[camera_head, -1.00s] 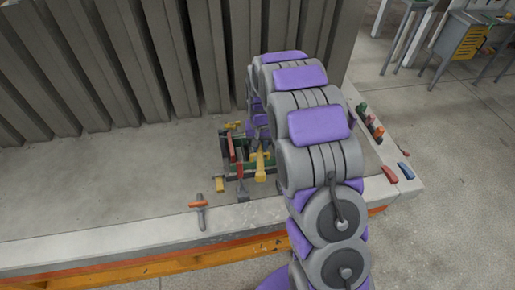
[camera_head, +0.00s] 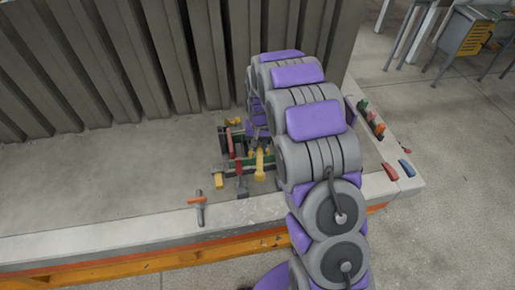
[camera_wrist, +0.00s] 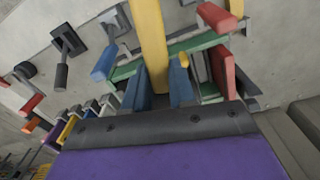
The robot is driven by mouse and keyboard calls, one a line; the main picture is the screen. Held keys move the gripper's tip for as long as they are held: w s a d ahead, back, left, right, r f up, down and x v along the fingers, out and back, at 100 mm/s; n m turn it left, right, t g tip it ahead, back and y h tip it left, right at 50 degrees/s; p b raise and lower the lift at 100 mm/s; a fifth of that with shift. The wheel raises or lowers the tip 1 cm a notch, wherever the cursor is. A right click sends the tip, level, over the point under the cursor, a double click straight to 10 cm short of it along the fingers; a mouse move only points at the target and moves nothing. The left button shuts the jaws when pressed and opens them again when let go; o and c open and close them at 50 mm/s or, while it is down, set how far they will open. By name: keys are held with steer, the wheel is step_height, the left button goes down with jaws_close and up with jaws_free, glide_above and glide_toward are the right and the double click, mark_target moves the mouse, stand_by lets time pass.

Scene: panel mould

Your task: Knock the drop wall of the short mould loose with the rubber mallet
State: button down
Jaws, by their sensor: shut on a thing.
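A yellow bar (camera_wrist: 150,42) stands between the two blue fingers of my gripper (camera_wrist: 159,88) in the wrist view; the gripper is shut on it. I take it for the rubber mallet's handle, but cannot make out a mallet head. A green-framed mould (camera_wrist: 195,44) lies just beyond the fingers, with red and blue parts along its edges. In the head view the mould (camera_head: 239,160) sits on the slab near its front edge, partly hidden by my arm. I cannot tell which part is the drop wall, or whether the mallet touches it.
Coloured tools (camera_head: 370,118) stand along the right edge, near a red and a blue block (camera_head: 407,168). A ribbed grey panel (camera_head: 100,60) rises behind. The slab's left part is clear.

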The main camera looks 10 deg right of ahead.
steer(key=shift+d+r, duration=0.1)
steer(key=shift+r, duration=0.75)
steer(key=shift+a+f, duration=0.1)
steer(key=shift+a, duration=0.4)
steer(key=shift+a+f, duration=0.1)
steer(key=shift+f, duration=0.2)
steer(key=f, duration=0.3)
steer(key=f+b, duration=0.1)
steer(key=f, duration=0.1)
steer(key=shift+s+d+f, duration=0.1)
steer(key=shift+d+f, duration=0.2)
steer(key=shift+d+r, duration=0.2)
steer(key=shift+r, duration=0.6)
steer(key=r, duration=0.1)
steer(key=r+p, duration=0.1)
steer(key=r, duration=0.2)
steer(key=shift+a+r, duration=0.3)
steer(key=shift+d, duration=0.15)
